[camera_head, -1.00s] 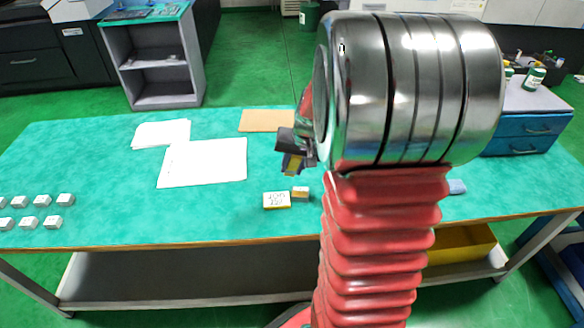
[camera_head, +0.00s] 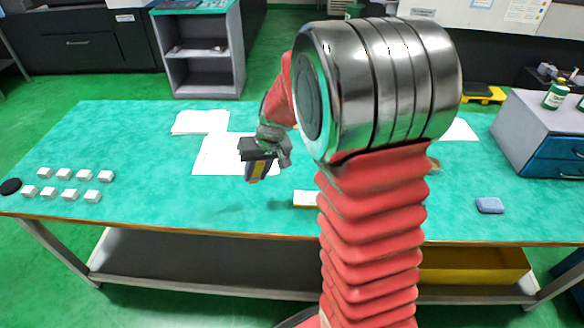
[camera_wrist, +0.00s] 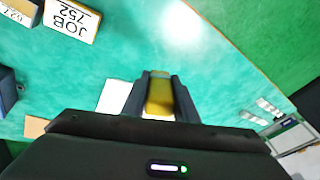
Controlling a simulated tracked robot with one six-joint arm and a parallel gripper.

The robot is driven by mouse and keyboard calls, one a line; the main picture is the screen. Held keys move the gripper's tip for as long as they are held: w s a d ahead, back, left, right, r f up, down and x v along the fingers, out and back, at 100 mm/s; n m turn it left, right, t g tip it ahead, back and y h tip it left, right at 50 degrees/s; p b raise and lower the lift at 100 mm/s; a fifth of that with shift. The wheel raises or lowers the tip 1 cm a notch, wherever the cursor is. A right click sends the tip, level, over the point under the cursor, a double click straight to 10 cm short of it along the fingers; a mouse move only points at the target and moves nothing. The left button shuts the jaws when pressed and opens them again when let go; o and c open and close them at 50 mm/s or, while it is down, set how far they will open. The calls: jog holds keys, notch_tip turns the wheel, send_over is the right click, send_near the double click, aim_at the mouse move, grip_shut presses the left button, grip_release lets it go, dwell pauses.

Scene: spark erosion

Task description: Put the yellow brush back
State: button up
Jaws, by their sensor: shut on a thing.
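My gripper (camera_head: 255,162) is shut on the yellow brush (camera_head: 256,173) and holds it above the green bench top (camera_head: 140,140), in front of the right part of a white paper sheet (camera_head: 215,160). In the wrist view the brush (camera_wrist: 160,97) shows as a yellow piece between the two dark fingers. The rest of the brush is hidden by the gripper. No clear resting place for the brush can be made out.
Several small white blocks (camera_head: 68,174) and a black disc (camera_head: 10,187) are at the left. A white block marked JOB 752 (camera_wrist: 70,20) shows in the wrist view. The front left-middle is clear.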

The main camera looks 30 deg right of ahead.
jog(key=w+a+n, duration=0.1)
jog(key=a+n, duration=0.1)
jog(key=a, duration=0.5)
jog(key=shift+w+a+f+y, duration=0.25)
jog(key=shift+w+f+y, duration=0.05)
jog(key=shift+w+f, duration=0.05)
